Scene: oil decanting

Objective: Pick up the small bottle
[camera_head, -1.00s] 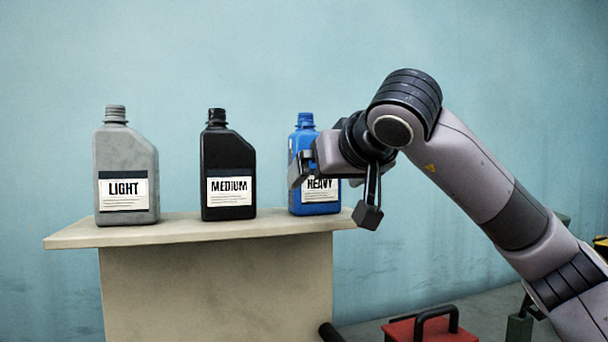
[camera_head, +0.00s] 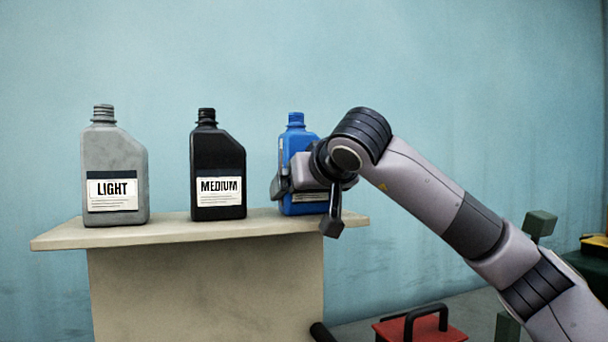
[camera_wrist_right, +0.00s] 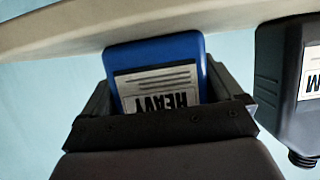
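The blue bottle labelled HEAVY (camera_head: 296,145) stands upright on the shelf and looks slightly smaller than the other two bottles. My right gripper (camera_head: 308,177) is in front of it at label height and hides part of the bottle. In the right wrist view the blue bottle (camera_wrist_right: 152,52) appears upside down between the fingers of my right gripper (camera_wrist_right: 160,78). One finger is on each side of it, spread about the bottle's width. Whether both fingers touch it is not clear. My left gripper is not in view.
The black MEDIUM bottle (camera_head: 217,160) and the grey LIGHT bottle (camera_head: 115,160) stand further left on the pale shelf (camera_head: 165,236). The black one also shows at the right of the wrist view (camera_wrist_right: 280,75). A red box (camera_head: 420,330) is on the floor, lower right.

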